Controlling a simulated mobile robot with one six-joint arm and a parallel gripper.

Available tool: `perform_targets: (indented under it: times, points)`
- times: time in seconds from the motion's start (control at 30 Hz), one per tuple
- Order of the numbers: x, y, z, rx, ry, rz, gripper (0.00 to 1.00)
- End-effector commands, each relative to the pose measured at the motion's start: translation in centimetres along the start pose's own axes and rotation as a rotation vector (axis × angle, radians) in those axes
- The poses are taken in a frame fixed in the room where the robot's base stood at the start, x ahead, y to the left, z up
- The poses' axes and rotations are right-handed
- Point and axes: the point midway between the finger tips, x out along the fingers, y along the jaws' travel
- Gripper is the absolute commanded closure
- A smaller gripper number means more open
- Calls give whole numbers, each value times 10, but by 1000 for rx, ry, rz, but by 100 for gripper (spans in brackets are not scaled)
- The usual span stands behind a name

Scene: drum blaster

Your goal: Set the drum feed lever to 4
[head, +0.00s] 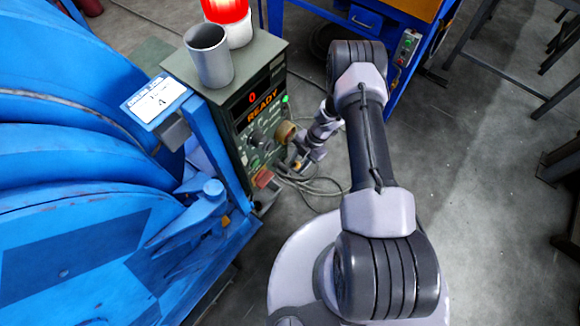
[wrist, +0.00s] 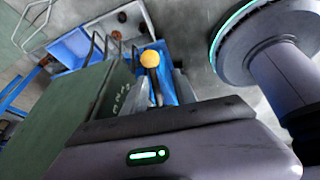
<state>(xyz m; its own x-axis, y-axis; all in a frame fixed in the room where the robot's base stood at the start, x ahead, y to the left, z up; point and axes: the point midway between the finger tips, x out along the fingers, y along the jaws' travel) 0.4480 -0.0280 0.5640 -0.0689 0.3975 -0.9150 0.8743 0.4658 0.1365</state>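A small lever with a yellow ball knob (wrist: 150,58) and a dark stem shows in the wrist view, just past my fingertips. My gripper (wrist: 163,92) has its two grey fingers on either side of the stem, with a blue strip visible between stem and right finger. Contact with the lever cannot be told. In the head view my gripper (head: 299,162) is low at the right side of the green control box (head: 222,98), with a small orange spot at its tip. The lever's scale is not readable. A white card (head: 157,99) shows a 4.
The box's display (head: 263,105) reads READY. A grey cup (head: 209,55) and a red-topped lamp (head: 228,20) stand on the box. A brown cylinder (head: 285,132) juts out close above my gripper. The big blue machine (head: 75,180) fills the left; cables (head: 300,184) lie below.

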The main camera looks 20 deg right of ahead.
Motion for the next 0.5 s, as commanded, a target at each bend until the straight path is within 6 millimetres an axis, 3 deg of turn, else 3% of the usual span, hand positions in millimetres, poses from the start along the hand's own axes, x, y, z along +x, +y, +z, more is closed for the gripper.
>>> perform_targets:
  times: [0.13,0.23,0.5]
  points:
    - [12,8,-23,-2,0,0,67]
    - [23,8,-22,0,0,0,67]
    - [22,9,-22,0,-1,1,67]
